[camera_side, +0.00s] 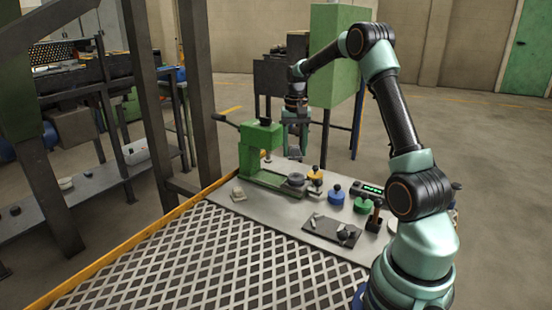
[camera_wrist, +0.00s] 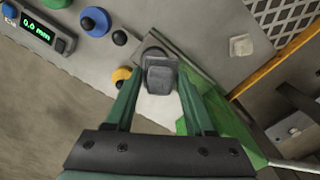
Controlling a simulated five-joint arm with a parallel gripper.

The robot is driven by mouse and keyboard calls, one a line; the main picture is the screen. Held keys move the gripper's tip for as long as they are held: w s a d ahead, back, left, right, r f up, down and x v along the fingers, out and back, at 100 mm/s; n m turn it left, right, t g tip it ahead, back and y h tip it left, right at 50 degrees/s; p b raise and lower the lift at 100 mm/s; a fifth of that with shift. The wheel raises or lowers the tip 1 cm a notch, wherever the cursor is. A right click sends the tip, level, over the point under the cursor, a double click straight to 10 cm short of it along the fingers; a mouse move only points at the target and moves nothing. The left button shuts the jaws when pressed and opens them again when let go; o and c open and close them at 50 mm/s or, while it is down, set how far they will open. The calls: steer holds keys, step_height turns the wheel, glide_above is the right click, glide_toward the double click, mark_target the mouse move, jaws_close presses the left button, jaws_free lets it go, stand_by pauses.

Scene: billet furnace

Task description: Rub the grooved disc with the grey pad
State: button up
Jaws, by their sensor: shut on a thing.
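In the wrist view, my gripper's green fingers (camera_wrist: 161,76) are shut on the grey pad (camera_wrist: 161,80), a dark grey block. The pad also shows small below the fingers in the side view (camera_side: 295,154). The grooved disc (camera_side: 296,179) appears as a dark round piece at the right end of the green fixture (camera_side: 262,150). The pad is above it and apart from it. In the wrist view the pad covers most of the disc; its grooves are too small to make out.
Yellow (camera_side: 314,174), blue (camera_side: 336,196) and green (camera_side: 362,204) knobbed pieces stand right of the disc. A display (camera_wrist: 36,28) reads 0.0 mm. A dark plate (camera_side: 325,231) with small parts lies nearer. A pale block (camera_side: 238,194) sits left. The mesh surface (camera_side: 200,265) is clear.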

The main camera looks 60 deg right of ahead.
mark_target(294, 180)
steer(key=shift+f, duration=3.4)
steer(key=shift+d+f, duration=0.5)
steer(key=shift+f, duration=0.15)
steer(key=shift+w+d, duration=0.15)
steer(key=shift+d, duration=0.6)
steer(key=shift+w+d, duration=0.15)
steer(key=shift+d, duration=0.6)
steer(key=shift+s+a+r, duration=0.1)
steer(key=shift+s+a, duration=0.1)
steer(key=shift+a, duration=0.8)
steer(key=shift+s+a, duration=0.15)
steer(key=shift+a, duration=0.85)
steer(key=shift+d+r, duration=0.1)
steer(key=shift+r, duration=3.85)
